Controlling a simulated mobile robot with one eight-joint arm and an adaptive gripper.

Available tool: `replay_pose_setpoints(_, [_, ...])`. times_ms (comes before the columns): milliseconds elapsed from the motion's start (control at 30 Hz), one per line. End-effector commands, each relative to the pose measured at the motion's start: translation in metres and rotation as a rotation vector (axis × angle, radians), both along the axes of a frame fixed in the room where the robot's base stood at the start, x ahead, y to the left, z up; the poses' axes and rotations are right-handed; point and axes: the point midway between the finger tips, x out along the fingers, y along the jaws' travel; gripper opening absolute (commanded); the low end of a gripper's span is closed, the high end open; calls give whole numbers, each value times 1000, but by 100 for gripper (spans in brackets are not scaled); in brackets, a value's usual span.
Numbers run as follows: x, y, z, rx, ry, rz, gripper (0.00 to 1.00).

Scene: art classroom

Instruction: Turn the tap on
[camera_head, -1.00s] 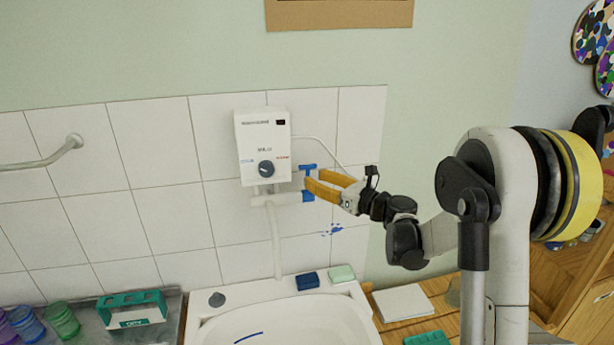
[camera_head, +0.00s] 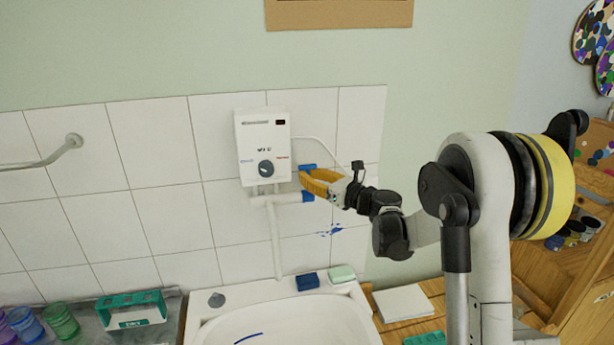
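The tap is a white fitting (camera_head: 270,199) below a white wall water heater (camera_head: 263,146). It has a blue end piece (camera_head: 308,196) on its right and a blue lever top (camera_head: 307,167) above that. My gripper (camera_head: 304,179) has yellow-orange fingers and sits at the lever, between its blue top and the blue end piece. The fingers cover the lever's stem. The two fingers look close together and overlap in this view, so whether they are shut on the lever cannot be told. No water shows below the tap.
A white sink (camera_head: 285,322) stands below, with a blue sponge (camera_head: 307,281) and a pale green sponge (camera_head: 342,274) on its back rim. A white pipe (camera_head: 275,240) runs down from the tap. Colored cups (camera_head: 60,321) and a green holder (camera_head: 133,309) stand at left.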

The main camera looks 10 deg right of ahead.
Motion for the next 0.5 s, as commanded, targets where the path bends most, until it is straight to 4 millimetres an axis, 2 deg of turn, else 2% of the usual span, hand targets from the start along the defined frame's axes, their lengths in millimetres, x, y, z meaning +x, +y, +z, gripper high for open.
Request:
replay_pose_setpoints(233, [-11, 0, -10, 1, -146, 2, 0])
replay_pose_setpoints(500, [-22, -1, -8, -1, -321, -1, 0])
